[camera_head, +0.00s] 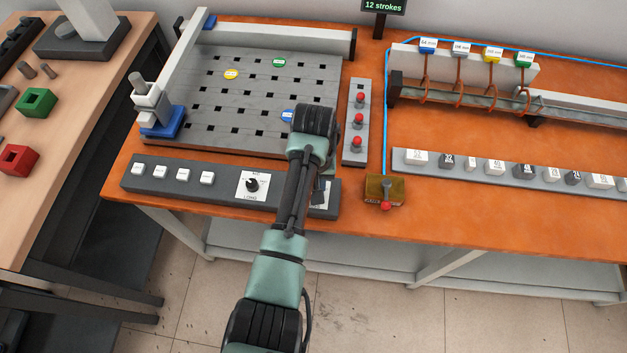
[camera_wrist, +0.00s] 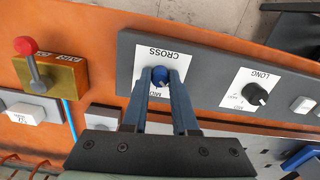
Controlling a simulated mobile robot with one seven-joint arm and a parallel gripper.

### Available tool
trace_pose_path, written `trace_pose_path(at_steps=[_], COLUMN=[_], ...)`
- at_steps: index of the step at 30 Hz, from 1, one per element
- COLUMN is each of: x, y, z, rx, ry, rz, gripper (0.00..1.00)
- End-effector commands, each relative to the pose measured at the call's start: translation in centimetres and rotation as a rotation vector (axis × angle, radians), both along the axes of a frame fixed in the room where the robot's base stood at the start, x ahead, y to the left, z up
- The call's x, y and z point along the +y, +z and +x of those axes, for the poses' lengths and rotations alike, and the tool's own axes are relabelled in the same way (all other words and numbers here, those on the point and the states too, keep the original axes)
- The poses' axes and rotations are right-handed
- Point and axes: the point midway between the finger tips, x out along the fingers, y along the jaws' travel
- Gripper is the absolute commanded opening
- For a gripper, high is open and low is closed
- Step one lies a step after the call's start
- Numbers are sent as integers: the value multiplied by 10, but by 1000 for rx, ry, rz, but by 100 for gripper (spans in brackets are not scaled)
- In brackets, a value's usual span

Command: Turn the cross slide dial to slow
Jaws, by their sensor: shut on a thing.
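The cross slide dial (camera_wrist: 160,74) is a blue knob on a white plate marked CROSS (camera_wrist: 141,61), in the wrist view. My gripper (camera_wrist: 160,82) is shut on this knob, with one finger on either side of it. MID is readable on the plate; the fingers cover other lettering. I cannot tell which mark the knob points at. In the head view my arm hides the knob, and only an edge of its white plate (camera_head: 325,194) shows. A black dial on a plate marked LONG (camera_wrist: 254,94) sits beside it; it also shows in the head view (camera_head: 252,185).
The dark control strip (camera_head: 220,192) also carries several white buttons. A brass box with a red-tipped lever (camera_head: 385,190) stands to its right in the head view. A grey perforated table (camera_head: 215,105) and a strip of red-tipped levers (camera_head: 358,140) lie behind.

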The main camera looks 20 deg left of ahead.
Motion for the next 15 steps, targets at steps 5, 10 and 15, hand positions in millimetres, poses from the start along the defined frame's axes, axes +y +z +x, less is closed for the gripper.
trace_pose_path(at_steps=[5, 10, 15], x=[0, 0, 0], y=[2, 1, 0], z=[0, 0, 1], rx=[-1, -1, -2], ry=[90, 144, 166], rz=[1, 0, 0], gripper=[0, 0, 0])
